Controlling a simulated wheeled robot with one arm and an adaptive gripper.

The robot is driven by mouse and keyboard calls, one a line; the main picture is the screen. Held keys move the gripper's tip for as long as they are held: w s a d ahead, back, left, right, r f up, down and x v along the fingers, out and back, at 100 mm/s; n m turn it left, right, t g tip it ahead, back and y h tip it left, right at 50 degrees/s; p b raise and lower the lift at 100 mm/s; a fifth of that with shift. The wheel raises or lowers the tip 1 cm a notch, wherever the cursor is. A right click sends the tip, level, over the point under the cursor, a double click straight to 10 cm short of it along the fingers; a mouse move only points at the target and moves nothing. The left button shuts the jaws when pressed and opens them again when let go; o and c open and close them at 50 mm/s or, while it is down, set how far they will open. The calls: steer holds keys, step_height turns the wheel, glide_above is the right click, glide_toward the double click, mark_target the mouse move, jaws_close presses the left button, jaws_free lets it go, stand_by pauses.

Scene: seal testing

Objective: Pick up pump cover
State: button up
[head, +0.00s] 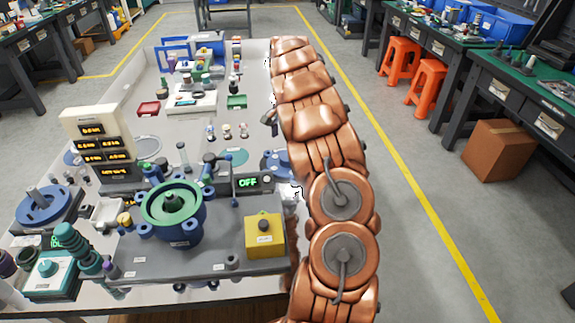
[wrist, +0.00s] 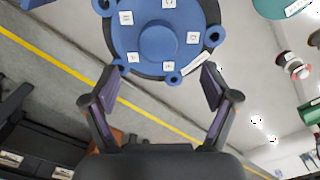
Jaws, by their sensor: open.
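The pump cover (wrist: 160,42) is a blue disc with a dark rim, a raised round centre, lugs with holes and small white lettered labels. It fills the upper middle of the wrist view, cut off by the top edge. My gripper (wrist: 163,72) is open and empty, its two fingers spread at the cover's near side. I cannot tell whether they touch it. In the head view, a blue flanged part (head: 276,162) at the table's right side, partly hidden by my arm, looks like the same cover. My gripper cannot be made out there.
The white table (head: 205,119) is crowded. A grey fixture (head: 190,262) at the front carries a blue and green pump housing (head: 172,206) and a yellow button box (head: 265,235). A display reading OFF (head: 248,183) stands behind it.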

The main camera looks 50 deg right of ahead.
mark_target(287, 156)
steer(key=shift+s+f+p, duration=0.2)
steer(key=shift+f+p, duration=0.8)
steer(key=shift+f, duration=3)
jaws_close()
